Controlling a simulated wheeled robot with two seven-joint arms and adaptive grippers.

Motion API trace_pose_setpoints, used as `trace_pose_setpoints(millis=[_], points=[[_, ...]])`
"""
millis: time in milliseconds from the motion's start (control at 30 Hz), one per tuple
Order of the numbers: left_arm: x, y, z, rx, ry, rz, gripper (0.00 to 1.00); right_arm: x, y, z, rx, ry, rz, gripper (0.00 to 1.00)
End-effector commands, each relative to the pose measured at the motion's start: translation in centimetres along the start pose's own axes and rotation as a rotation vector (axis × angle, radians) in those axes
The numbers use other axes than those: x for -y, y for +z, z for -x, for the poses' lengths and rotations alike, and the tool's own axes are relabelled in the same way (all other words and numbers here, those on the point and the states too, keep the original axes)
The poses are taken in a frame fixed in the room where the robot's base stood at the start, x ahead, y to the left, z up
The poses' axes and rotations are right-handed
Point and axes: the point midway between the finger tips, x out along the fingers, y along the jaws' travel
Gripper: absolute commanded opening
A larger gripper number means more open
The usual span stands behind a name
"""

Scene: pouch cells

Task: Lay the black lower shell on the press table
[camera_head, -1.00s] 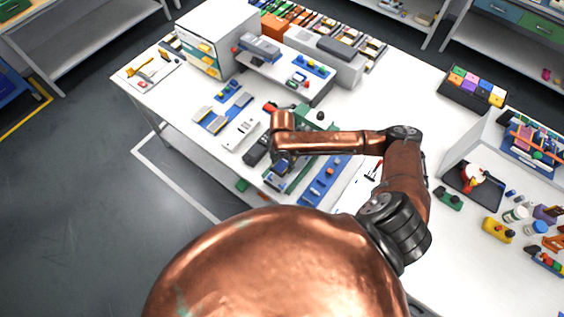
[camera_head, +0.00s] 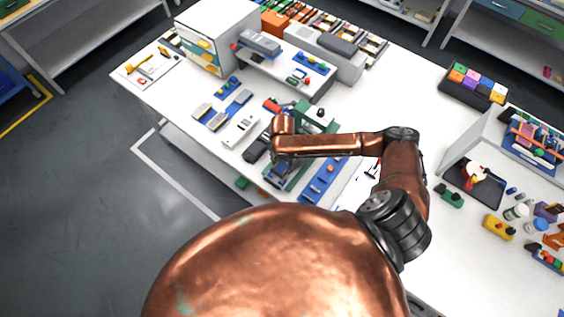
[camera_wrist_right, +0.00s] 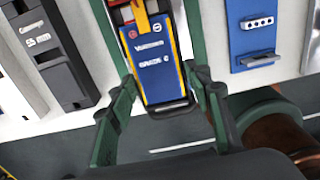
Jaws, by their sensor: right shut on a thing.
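My right gripper (camera_wrist_right: 166,92) has two dark green fingers, one on each side of a blue-faced block (camera_wrist_right: 153,75) with yellow sides, a dark end and white lettering. The gripper is shut on this block. In the head view the bronze right arm covers most of the gripper (camera_head: 279,168), low over a green-framed fixture (camera_head: 303,172). A black slotted piece (camera_wrist_right: 66,55) lies left of the gripper in the wrist view and on the bench in the head view (camera_head: 257,148). I cannot tell which black part is the lower shell. My left gripper is out of view.
A white slotted unit (camera_head: 240,131) stands left of the black piece. A blue strip (camera_head: 322,180) lies right of the green frame. A raised grey-white stand (camera_head: 290,72) is behind. A black tray (camera_head: 487,192) and small parts lie at right.

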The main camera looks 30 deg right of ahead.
Motion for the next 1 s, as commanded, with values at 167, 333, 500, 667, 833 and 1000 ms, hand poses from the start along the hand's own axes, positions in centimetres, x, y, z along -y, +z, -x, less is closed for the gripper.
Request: trace_pose_setpoints(millis=[167,333,500,667,833,1000], points=[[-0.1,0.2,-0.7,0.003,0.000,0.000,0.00,0.0,0.0,-1.6,0.000,0.000,0.000,0.20],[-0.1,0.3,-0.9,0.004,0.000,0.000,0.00,0.0,0.0,-2.1,0.001,0.000,0.000,0.20],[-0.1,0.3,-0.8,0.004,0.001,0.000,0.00,0.0,0.0,-2.1,0.001,0.001,0.001,0.20],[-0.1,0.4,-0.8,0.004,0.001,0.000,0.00,0.0,0.0,-2.0,0.001,0.001,0.000,0.20],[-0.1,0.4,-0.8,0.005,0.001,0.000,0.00,0.0,0.0,-2.0,0.001,0.001,0.000,0.20],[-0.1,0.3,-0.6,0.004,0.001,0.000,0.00,0.0,0.0,-2.0,0.001,0.001,0.000,0.20]])
